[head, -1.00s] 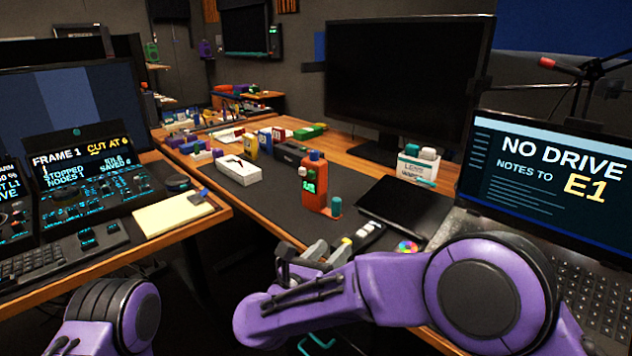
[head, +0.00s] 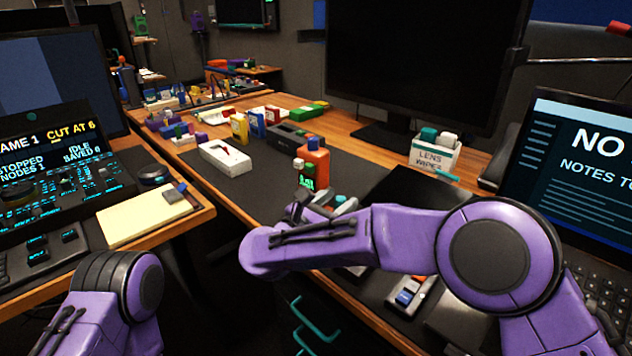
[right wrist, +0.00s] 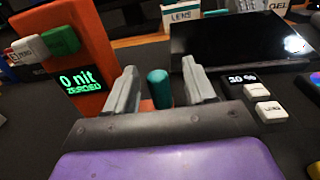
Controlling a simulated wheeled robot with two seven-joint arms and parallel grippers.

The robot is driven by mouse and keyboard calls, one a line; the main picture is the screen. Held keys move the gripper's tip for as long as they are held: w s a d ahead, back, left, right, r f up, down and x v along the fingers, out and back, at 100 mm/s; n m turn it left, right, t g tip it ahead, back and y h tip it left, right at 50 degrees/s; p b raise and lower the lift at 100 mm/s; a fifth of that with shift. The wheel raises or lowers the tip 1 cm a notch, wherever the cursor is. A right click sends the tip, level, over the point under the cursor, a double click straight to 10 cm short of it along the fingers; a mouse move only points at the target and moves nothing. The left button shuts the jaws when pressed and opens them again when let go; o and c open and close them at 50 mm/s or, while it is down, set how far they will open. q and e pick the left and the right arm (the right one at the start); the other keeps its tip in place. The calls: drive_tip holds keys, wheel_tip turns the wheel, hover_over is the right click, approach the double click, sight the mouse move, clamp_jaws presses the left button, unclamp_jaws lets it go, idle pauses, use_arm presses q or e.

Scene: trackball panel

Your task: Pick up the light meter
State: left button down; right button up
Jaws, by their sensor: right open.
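The light meter looks to be the upright orange device (head: 316,167) on the dark desk mat, its green-lit screen facing left. In the right wrist view the orange device (right wrist: 82,30) stands tilted at the upper left, its screen reading 0 nit, zeroed. My right gripper (head: 302,203) is just in front of it in the head view, and the arm hides its lower part. In the right wrist view my right gripper (right wrist: 163,85) is open, its fingers pointing past the device's right side. A teal cylinder (right wrist: 158,88) shows between the fingertips. My left gripper is out of view.
A white box (head: 225,157) and a dark block (head: 287,137) stand behind and left of the device. A lens paper box (head: 435,153) is at the right, near a dark flat tablet (right wrist: 243,42). A small 10 % display unit (right wrist: 243,78) lies right of my fingers.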

sight(344, 196)
drive_tip(key=x, duration=0.5)
drive_tip(key=shift+w+a+f, duration=0.15)
drive_tip(key=shift+a+f, duration=0.1)
drive_tip(key=shift+f, duration=0.05)
drive_tip(key=c, duration=0.9)
drive_tip(key=shift+r, duration=0.55)
drive_tip(key=s+r, duration=0.4)
drive_tip(key=s+a+r, duration=0.1)
drive_tip(key=s+r, duration=0.3)
drive_tip(key=s, duration=0.1)
drive_tip(key=s+r, duration=0.4)
drive_tip(key=s, duration=0.1)
drive_tip(key=shift+a+p, duration=0.25)
drive_tip(key=shift+p, duration=0.15)
drive_tip(key=shift+f, duration=0.1)
